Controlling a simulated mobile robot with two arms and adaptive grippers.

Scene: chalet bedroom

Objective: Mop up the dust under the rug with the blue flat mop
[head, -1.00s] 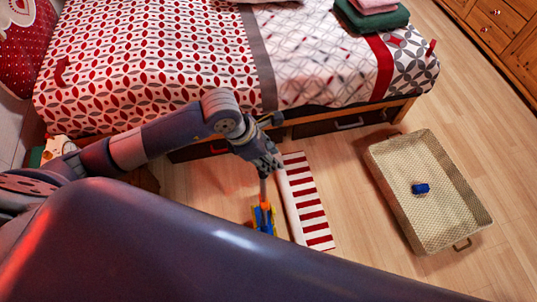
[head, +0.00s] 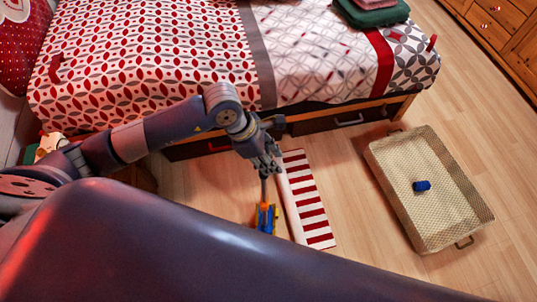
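The rug (head: 310,205) is red-and-white striped and lies on the wooden floor, with its left side rolled or folded up into a pale edge. My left gripper (head: 266,168) is shut around the upright stick of the mop. The mop's blue and yellow lower part (head: 266,216) is down at the floor, just left of the rug's folded edge. Its bottom is partly hidden by my own body. I cannot make out dust on the floor there. My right gripper is not in view.
A bed (head: 165,60) with drawers underneath stands behind the rug. A woven tray (head: 390,188) holding a small blue object (head: 422,186) lies on the floor to the right. A wooden dresser (head: 505,30) is at the top right. Floor between rug and tray is clear.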

